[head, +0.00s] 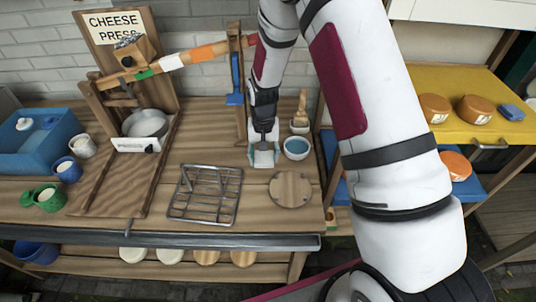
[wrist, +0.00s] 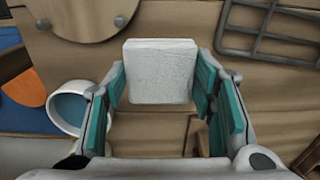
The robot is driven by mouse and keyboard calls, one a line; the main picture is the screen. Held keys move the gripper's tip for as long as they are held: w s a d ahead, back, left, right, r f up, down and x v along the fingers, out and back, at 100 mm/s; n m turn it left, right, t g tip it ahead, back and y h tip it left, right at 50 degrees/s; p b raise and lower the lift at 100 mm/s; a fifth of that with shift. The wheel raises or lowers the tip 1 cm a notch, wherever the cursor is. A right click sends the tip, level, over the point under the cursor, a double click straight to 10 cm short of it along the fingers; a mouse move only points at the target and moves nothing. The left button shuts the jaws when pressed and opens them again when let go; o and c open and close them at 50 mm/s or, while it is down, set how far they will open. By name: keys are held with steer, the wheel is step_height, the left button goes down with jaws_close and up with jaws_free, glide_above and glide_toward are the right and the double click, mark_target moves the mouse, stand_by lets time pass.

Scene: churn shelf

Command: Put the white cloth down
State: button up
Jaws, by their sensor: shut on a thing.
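My gripper (head: 264,152) is shut on the white cloth (wrist: 162,70), a folded square block between the teal finger pads in the wrist view. In the head view the cloth (head: 264,159) shows as a pale patch at the fingertips, over the right part of the wooden bench (head: 225,150). The fingers partly hide it there. I cannot tell whether its underside touches the bench.
A bowl of blue liquid (head: 297,147) stands just right of my gripper, with a brush (head: 301,112) behind it. A round wooden board (head: 291,188) and a wire rack (head: 205,195) lie in front. The cheese press (head: 130,110) stands left. Bare bench lies between.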

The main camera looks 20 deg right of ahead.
mark_target(268, 154)
steer(key=w+d, duration=0.2)
steer(key=w, duration=0.1)
steer(key=shift+d+f, duration=0.1)
steer(key=shift+f, duration=0.05)
steer(key=shift+f+p, duration=0.45)
steer(key=shift+f, duration=1.35)
steer(key=o, duration=1.2)
steer(key=shift+f, duration=0.15)
